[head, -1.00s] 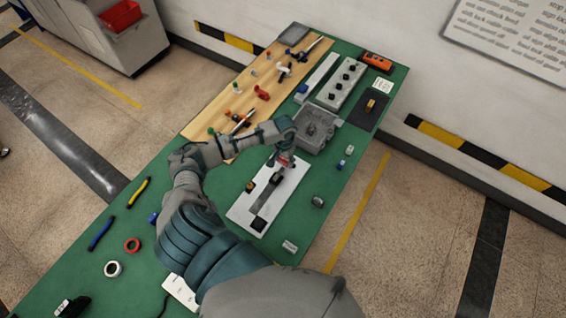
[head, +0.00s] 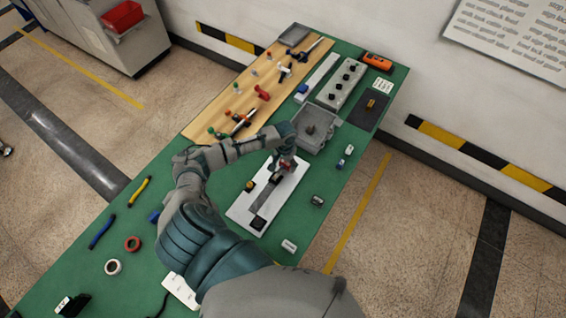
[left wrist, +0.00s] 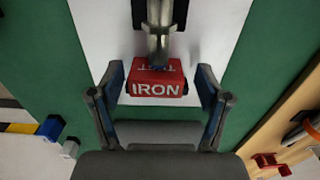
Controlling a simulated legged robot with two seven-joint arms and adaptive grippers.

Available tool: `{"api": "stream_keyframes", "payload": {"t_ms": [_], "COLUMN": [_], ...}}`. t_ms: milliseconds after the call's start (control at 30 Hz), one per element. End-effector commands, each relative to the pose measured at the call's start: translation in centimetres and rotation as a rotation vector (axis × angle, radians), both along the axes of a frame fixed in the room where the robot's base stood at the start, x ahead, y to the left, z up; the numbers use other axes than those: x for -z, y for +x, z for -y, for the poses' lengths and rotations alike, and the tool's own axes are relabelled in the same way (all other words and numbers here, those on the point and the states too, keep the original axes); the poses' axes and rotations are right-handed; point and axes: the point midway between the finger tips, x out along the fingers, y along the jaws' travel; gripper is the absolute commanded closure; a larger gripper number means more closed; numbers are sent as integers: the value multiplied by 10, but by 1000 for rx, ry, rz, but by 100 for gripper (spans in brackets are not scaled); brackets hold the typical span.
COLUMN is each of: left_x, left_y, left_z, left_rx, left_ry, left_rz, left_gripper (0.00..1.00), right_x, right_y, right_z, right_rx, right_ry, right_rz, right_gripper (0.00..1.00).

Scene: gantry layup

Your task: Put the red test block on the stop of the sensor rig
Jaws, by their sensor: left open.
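The red test block (left wrist: 156,86), lettered IRON, stands on the white plate of the sensor rig (left wrist: 101,35). In the left wrist view it sits between the two spread fingers of my left gripper (left wrist: 158,78), with a gap on each side. A metal cylinder (left wrist: 158,45) in a black holder (left wrist: 138,14) ends right at the block; whether they touch I cannot tell. My right gripper is not in view.
A grey open box (head: 314,128) stands just beyond the gripper. A wooden board (head: 213,110) with several tools lies to the left. Small blocks (head: 345,155) lie right of the rig. The green table (head: 190,223) has free room left of the rig.

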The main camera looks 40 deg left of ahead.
Motion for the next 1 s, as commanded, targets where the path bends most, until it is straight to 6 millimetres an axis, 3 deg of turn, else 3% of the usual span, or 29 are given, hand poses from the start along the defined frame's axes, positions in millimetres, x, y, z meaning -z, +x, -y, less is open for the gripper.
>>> {"api": "stream_keyframes", "payload": {"t_ms": [167, 400, 600, 1000], "left_x": [-24, -78, -110, -121], "left_y": [1, 1, 1, 1], "left_z": [-1, -4, -4, -1], "left_rx": [1, 1, 0, 0], "left_ry": [0, -4, -5, -2], "left_rz": [5, 4, 3, 0], "left_gripper": [23, 23, 23, 23], "right_x": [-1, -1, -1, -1], "right_y": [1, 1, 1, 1], "right_z": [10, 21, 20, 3], "right_rx": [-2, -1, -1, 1], "right_ry": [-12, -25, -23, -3], "right_rz": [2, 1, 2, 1], "right_gripper": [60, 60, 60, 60]}}
